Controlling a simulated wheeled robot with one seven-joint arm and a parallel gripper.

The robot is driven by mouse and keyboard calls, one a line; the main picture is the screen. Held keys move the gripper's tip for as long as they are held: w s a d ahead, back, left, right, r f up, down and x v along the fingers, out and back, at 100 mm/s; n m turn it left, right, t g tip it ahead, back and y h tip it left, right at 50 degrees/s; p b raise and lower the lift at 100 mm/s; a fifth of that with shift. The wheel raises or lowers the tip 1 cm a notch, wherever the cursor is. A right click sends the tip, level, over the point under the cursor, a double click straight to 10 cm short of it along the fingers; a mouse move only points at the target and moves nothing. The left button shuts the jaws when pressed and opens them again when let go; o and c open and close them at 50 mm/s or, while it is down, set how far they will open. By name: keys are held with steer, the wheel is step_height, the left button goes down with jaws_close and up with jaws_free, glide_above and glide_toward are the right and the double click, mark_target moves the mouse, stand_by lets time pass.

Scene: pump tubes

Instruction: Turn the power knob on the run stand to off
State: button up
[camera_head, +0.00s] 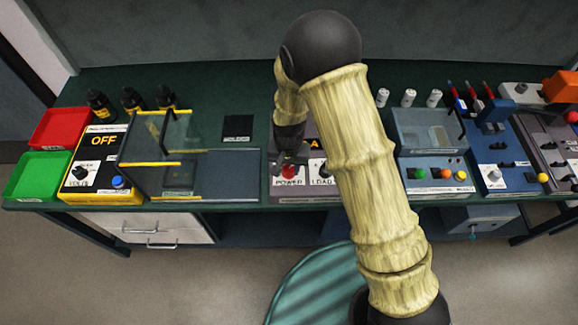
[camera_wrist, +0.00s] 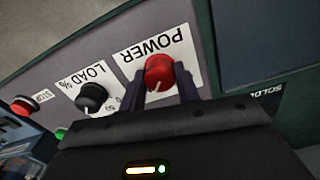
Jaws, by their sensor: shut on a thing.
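The run stand (camera_head: 310,150) is a grey box on the green bench, partly hidden behind my arm. Its red power knob (camera_head: 289,172) sits above a white POWER label. In the wrist view the power knob (camera_wrist: 159,72) is between the two dark fingers of my gripper (camera_wrist: 160,88), which is shut on it. The POWER label (camera_wrist: 150,50) appears upside down there. I cannot read the knob's pointer or its on and off marks. In the head view my gripper (camera_head: 289,158) reaches down onto the stand's front panel.
A black LOAD % knob (camera_wrist: 90,97) and a red STOP button (camera_wrist: 22,105) are on the same panel. A clear-walled enclosure (camera_head: 165,140) stands left of the stand. A grey tank unit (camera_head: 430,130) with coloured buttons stands to its right. Red (camera_head: 60,128) and green (camera_head: 38,176) bins are far left.

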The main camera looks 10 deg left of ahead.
steer(key=n, duration=0.4)
steer(key=shift+n+b, duration=0.3)
steer(key=shift+b, duration=0.1)
steer(key=n, duration=0.4)
steer(key=shift+n, duration=0.3)
steer(key=n, duration=0.4)
steer(key=shift+r+n, duration=0.1)
steer(key=shift+n, duration=2.1)
steer(key=shift+w, duration=0.1)
steer(key=o, duration=1)
